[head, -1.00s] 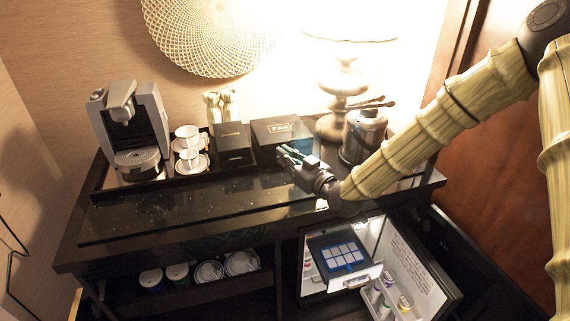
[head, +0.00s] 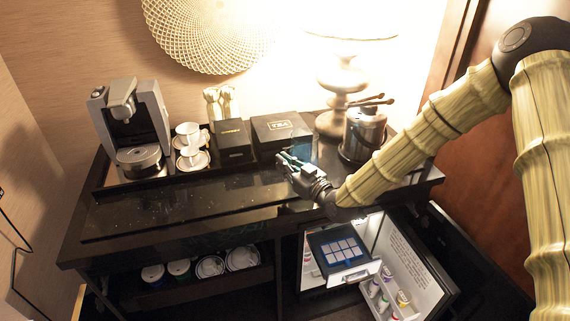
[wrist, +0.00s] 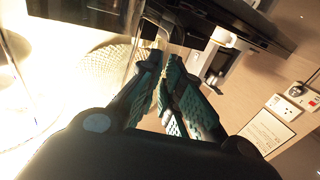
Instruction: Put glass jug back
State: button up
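The glass jug (head: 302,147) is clear and hard to make out; it shows as a faint bluish shape by my fingers, in front of the black tea box. In the wrist view its clear wall or handle (wrist: 137,28) runs up beside the fingertips. My gripper (head: 283,158) is above the counter's right half. In the wrist view its teal-padded fingers (wrist: 166,68) are nearly together, with a narrow gap, and appear to pinch a thin glass part. The jug's base is not clear, so I cannot tell whether it touches the counter.
On the black counter (head: 150,222) stand a coffee machine (head: 132,125), white cups (head: 190,150), two black boxes, a lamp (head: 341,85) and a metal bucket (head: 363,135). The counter's front left is clear. Below, the minibar fridge is open, its door (head: 410,265) swung out.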

jog(key=o, duration=0.4)
jog(key=shift+o, duration=0.2)
